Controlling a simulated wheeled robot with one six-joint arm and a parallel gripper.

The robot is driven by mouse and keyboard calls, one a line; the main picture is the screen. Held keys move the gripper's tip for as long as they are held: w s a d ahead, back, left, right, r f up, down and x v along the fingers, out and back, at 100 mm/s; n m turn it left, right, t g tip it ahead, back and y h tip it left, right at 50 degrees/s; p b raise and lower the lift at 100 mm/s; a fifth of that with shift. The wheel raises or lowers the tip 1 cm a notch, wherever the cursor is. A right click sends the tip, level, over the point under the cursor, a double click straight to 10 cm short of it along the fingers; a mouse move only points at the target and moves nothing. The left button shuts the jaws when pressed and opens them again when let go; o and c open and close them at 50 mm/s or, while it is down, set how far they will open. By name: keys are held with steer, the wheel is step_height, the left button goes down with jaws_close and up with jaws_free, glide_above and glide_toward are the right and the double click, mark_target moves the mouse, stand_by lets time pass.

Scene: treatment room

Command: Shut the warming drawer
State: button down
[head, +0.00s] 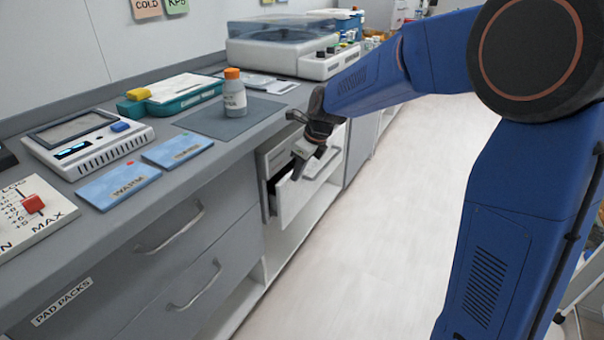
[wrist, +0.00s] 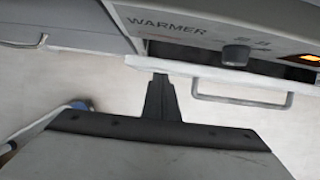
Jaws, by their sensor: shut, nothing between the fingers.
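The warming drawer (head: 312,190) is pulled out of the warmer (head: 279,155) under the counter. Its white front stands off the body, with a dark gap behind it. In the wrist view the drawer front (wrist: 205,76) spans the upper middle and right, with its bar handle (wrist: 243,100) below. The warmer panel (wrist: 180,27) reads "WARMER". My gripper (head: 301,168) is shut and empty, over the drawer front in the head view. In the wrist view my gripper (wrist: 160,80) ends at the front's lower edge, left of the handle. I cannot tell whether they touch.
A grey cabinet (head: 170,255) with closed drawers stands left of the warmer. The pale floor (head: 370,240) in front is clear.

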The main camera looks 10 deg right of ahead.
steer(key=shift+w+a, duration=0.75)
steer(key=shift+a, duration=0.35)
steer(key=shift+d, duration=0.1)
